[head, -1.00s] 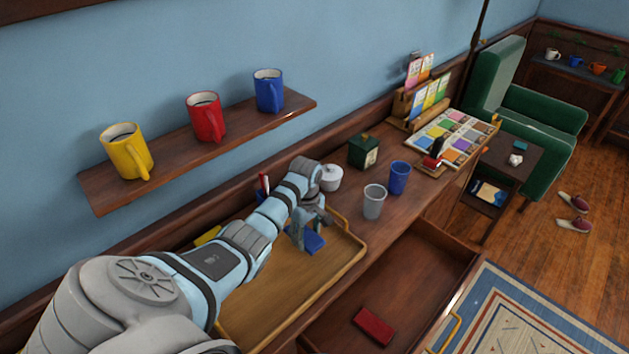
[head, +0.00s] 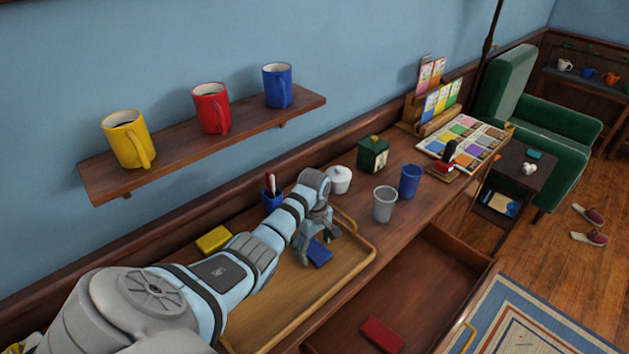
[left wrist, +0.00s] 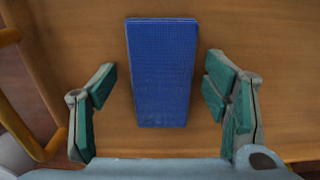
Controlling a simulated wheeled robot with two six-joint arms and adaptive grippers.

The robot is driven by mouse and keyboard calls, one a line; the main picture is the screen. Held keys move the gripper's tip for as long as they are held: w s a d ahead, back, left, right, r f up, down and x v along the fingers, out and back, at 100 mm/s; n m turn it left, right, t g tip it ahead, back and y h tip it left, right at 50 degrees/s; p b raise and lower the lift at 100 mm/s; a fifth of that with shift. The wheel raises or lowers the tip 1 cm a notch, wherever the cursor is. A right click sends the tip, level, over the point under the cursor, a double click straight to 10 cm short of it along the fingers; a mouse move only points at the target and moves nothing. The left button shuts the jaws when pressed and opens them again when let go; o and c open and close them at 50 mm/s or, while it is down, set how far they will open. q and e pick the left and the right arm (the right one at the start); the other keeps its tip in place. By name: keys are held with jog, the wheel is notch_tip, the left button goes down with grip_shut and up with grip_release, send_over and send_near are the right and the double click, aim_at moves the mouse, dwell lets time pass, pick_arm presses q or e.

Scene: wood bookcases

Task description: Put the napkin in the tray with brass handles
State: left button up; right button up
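The blue folded napkin (head: 320,253) lies flat on the floor of the wooden tray (head: 270,307), toward its far end. The tray has a brass handle (head: 349,221) at that end. My left gripper (head: 317,243) is over the tray at the napkin. In the left wrist view the napkin (left wrist: 161,75) lies between the spread fingers of my left gripper (left wrist: 158,88), with a gap on both sides. The left gripper is open and holds nothing. My right gripper is not in view.
An open drawer (head: 415,290) holds a red block-like item (head: 382,335). A grey cup (head: 384,205), blue cup (head: 410,181), white lidded pot (head: 339,180) and pen holder (head: 271,199) stand near the tray. A yellow item (head: 213,239) lies behind it. Mugs stand on the wall shelf (head: 210,145).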

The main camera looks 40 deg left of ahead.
aim_at(314, 247)
pick_arm(q)
jog(key=shift+r, duration=0.1)
notch_tip(314, 247, up, 12)
jog(key=p, duration=0.2)
jog(key=shift+r, duration=0.15)
dwell(0.4)
notch_tip(314, 247, down, 13)
jog(key=b, duration=0.2)
jog(key=shift+b, duration=0.3)
notch_tip(314, 247, up, 6)
jog(key=p, duration=0.6)
jog(key=shift+r+p, duration=0.25)
jog(key=shift+p, duration=0.3)
jog(key=shift+f, duration=0.25)
